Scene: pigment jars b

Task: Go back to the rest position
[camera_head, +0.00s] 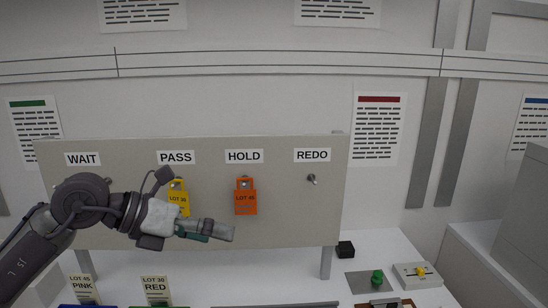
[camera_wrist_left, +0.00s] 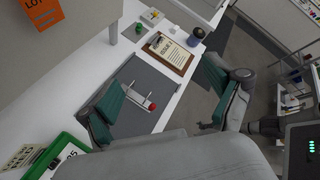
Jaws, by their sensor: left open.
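My left arm comes in from the left in the head view, in front of the upright board (camera_head: 290,215). My left gripper (camera_head: 220,232) points right, below the orange tag. In the left wrist view, the gripper's teal fingers (camera_wrist_left: 160,92) are spread apart with nothing held between them. A yellow tag (camera_head: 179,200) hangs under PASS, partly behind my arm. An orange tag (camera_head: 245,202) hangs under HOLD; it also shows in the left wrist view (camera_wrist_left: 42,12). The REDO hook (camera_head: 312,179) is empty. The WAIT hook is hidden by my arm. My right gripper is not in view.
Below the fingers, a red-ended item (camera_wrist_left: 150,106) lies on a grey mat (camera_wrist_left: 150,78). A clipboard (camera_wrist_left: 168,52), a dark cup (camera_wrist_left: 196,36), a green-knobbed item (camera_head: 377,277) and a yellow-buttoned box (camera_head: 420,271) stand rightward. Pink and red lot cards (camera_head: 155,288) stand front left.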

